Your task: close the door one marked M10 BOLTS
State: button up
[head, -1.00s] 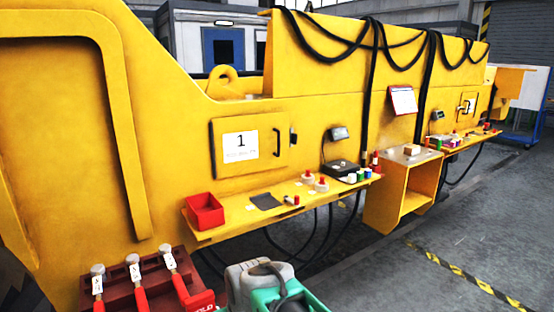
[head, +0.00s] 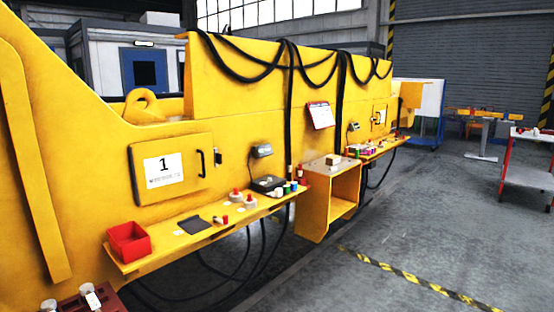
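A yellow door (head: 172,170) is set in the side of the big yellow casting, left of centre in the head view. It carries a white label with a large 1 and a smaller line too blurred to read, and a dark handle (head: 202,163) on its right side. My gripper is not in view.
A yellow shelf (head: 160,252) below the first door holds a red bin (head: 128,241), a dark mat and small parts. A yellow open box (head: 328,205) juts out further right. Black cables hang above and below.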

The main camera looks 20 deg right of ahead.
aim_at(166, 169)
jog(key=z, duration=0.5)
jog(key=i, duration=1.15)
jog(key=u, duration=1.25)
